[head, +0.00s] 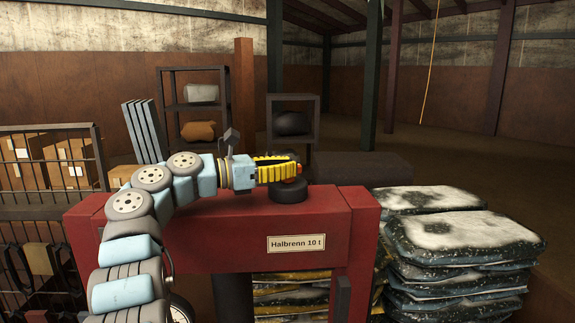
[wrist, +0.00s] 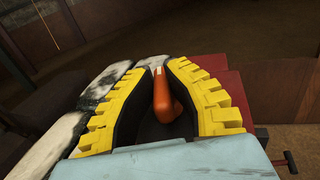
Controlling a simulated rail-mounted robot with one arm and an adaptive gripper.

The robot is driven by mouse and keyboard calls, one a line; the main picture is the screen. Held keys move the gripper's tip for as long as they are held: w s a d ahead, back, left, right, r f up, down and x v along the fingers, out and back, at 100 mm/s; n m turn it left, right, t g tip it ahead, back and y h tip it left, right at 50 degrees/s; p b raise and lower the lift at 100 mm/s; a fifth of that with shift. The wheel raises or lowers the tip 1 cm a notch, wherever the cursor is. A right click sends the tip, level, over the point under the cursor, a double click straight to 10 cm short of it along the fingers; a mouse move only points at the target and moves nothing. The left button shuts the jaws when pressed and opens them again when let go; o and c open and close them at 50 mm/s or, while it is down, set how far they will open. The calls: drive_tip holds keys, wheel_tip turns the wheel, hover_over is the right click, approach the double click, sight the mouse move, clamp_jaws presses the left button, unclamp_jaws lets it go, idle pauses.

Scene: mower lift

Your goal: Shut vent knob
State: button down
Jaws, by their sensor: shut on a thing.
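The vent knob (wrist: 164,102) is an orange lever with a pale mark at its far tip. It stands between the yellow, black-lined fingers of my gripper (wrist: 160,68) in the wrist view and points away from my wrist. In the head view only a small red-orange part of the knob (head: 299,168) shows beyond my gripper (head: 290,166). My gripper is shut on the knob, above a round black cap (head: 289,191) on top of the red tank (head: 215,235). The fingers hide the exact contact.
Stacked bags (head: 455,242) stand right of the tank, and more bags (head: 290,292) lie below it. A wire rack with cardboard boxes (head: 70,163) is at the left. Shelves (head: 198,104) stand behind. Open floor lies at the back right.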

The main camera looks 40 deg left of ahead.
drive_tip(key=shift+d, duration=0.1)
drive_tip(key=c, duration=1.1)
unclamp_jaws()
drive_tip(key=shift+w, duration=0.1)
drive_tip(key=shift+o, duration=0.2)
drive_tip(key=v, duration=1.2)
